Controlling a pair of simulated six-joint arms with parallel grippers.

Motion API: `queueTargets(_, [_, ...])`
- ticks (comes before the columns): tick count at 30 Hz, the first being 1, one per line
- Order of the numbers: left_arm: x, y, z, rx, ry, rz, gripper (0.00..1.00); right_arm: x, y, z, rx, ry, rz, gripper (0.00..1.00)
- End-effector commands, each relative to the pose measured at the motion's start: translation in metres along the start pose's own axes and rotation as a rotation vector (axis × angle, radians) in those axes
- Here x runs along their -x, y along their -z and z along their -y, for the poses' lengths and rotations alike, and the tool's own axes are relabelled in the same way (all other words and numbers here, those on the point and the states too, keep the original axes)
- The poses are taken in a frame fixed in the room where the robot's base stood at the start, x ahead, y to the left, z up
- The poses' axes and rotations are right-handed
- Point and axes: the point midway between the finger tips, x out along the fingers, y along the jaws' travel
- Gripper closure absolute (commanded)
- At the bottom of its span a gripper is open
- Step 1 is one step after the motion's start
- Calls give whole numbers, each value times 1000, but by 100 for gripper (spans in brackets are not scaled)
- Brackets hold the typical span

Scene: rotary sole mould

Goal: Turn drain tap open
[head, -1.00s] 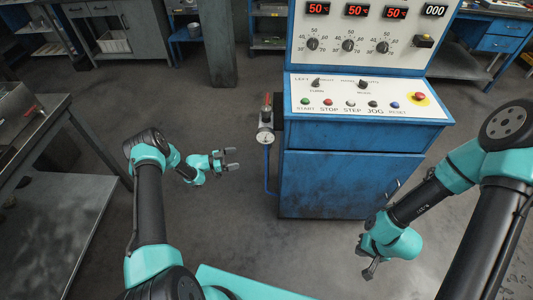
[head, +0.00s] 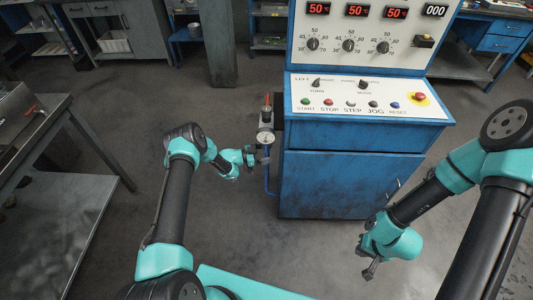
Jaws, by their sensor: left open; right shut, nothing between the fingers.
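The drain tap is hard to make out. A pipe assembly with a red-handled valve (head: 267,102) and a round gauge (head: 264,137) is on the left side of the blue cabinet. A thin blue pipe (head: 268,182) runs down below the gauge. My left gripper (head: 262,154) is open just below the gauge, its fingers pointing right toward the pipe. I cannot tell whether it touches anything. My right gripper (head: 369,272) is shut and empty, low in front of the cabinet's right part, pointing down.
The blue cabinet (head: 340,185) carries a panel with buttons, knobs and a red emergency stop (head: 419,97). A metal workbench (head: 40,140) stands at the left. The floor between the bench and cabinet is clear.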

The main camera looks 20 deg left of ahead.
Motion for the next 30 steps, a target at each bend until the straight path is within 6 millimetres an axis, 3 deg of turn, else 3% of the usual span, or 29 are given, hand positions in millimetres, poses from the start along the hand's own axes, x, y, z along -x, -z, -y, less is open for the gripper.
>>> queueTargets(11, [-7, 0, 0, 0, 1, 0, 11, 0, 0, 0, 0, 0, 0, 100])
queueTargets(27, [-7, 0, 0, 0, 0, 0, 60, 0, 0, 0, 0, 0, 0, 100])
queueTargets(30, [-7, 0, 0, 0, 1, 0, 60, 0, 0, 0, 0, 0, 0, 100])
